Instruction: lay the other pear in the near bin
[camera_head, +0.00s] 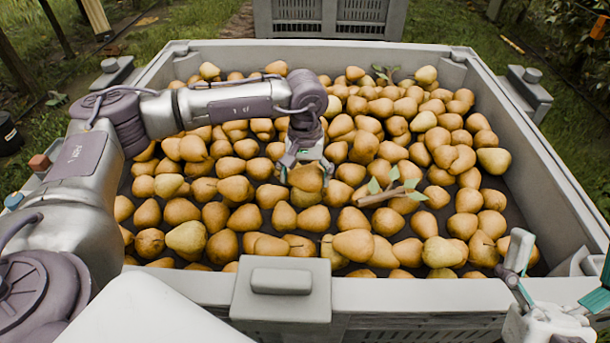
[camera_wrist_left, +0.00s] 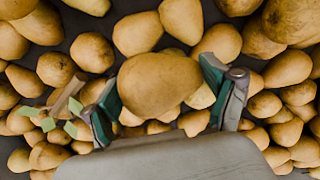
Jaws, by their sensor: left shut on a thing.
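The near bin (camera_head: 420,293) is a large grey crate with a layer of yellow-brown pears across its floor. My left gripper (camera_head: 304,166) reaches over the middle of this bin and is shut on a brown-yellow pear (camera_head: 307,179). In the left wrist view the held pear (camera_wrist_left: 158,86) sits between the teal-padded fingers, with other pears below it. I cannot tell whether the held pear touches those below. My right gripper (camera_head: 556,280) is at the bottom right by the bin's front corner; its fingers are spread and nothing shows between them.
A twig with green leaves (camera_head: 388,195) lies on the pears just right of my left gripper; it also shows in the left wrist view (camera_wrist_left: 62,105). Another grey bin (camera_head: 330,18) stands behind. The near bin's walls rise above the pears. Grass surrounds the bins.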

